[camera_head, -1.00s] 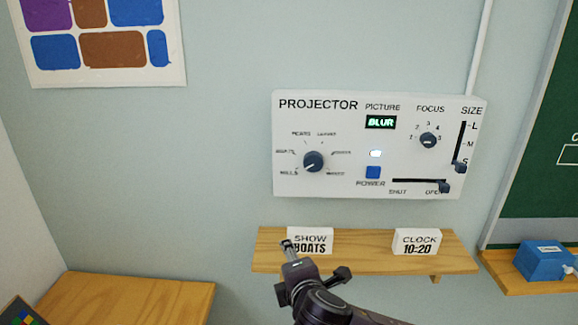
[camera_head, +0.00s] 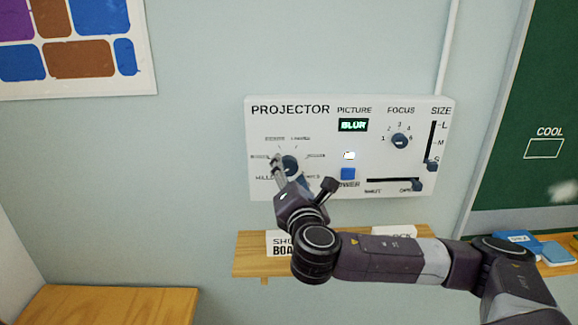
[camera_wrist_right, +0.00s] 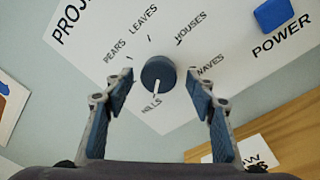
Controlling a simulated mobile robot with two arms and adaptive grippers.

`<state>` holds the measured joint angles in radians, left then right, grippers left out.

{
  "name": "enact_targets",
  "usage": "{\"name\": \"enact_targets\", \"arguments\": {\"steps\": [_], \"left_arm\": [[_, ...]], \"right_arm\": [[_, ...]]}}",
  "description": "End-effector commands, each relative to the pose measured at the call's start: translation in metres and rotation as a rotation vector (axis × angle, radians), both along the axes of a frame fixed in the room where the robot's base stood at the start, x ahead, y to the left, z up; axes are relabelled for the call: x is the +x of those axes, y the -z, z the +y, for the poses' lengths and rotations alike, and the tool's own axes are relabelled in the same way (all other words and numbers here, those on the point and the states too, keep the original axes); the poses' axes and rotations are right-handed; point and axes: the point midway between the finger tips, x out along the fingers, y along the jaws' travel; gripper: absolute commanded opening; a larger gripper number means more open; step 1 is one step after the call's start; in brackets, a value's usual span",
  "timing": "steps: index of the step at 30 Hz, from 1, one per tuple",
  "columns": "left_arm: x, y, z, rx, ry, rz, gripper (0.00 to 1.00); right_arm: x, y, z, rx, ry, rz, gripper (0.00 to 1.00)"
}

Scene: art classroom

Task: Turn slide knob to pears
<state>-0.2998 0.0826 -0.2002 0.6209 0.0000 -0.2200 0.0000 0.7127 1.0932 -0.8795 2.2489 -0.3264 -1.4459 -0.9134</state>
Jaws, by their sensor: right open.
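The slide knob (camera_head: 291,163) is a dark round dial at the left of the white projector panel (camera_head: 400,114). It also shows in the right wrist view (camera_wrist_right: 158,74), where its white mark points at HILLS. PEARS (camera_wrist_right: 114,51) is printed up and left of the knob, beside LEAVES. My right gripper (camera_head: 302,172) is open in front of the knob. In the right wrist view its fingers (camera_wrist_right: 161,80) stand one on each side of the knob, with gaps showing. The gripper partly covers the knob's lower labels in the head view. My left gripper is not in view.
The display (camera_head: 353,125) reads BLUR. A focus knob (camera_head: 399,141), a blue power button (camera_head: 348,174), an open/shut slider (camera_head: 417,185) and a size slider (camera_head: 432,165) share the panel.

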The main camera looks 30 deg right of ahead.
Motion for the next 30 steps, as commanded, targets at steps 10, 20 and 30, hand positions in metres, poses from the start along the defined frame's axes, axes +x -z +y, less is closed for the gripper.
{"name": "enact_targets", "arguments": {"steps": [10,20,30], "left_arm": [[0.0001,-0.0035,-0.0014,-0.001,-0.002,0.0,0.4],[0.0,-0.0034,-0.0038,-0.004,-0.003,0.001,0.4],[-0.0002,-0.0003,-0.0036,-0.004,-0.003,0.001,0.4]], "right_arm": [[0.0097,0.0004,-0.0043,0.002,-0.001,-0.001,0.51],[0.0095,0.0005,-0.0041,0.002,-0.001,-0.001,0.23],[0.0094,0.002,-0.0039,0.016,-0.002,-0.008,0.1]]}}
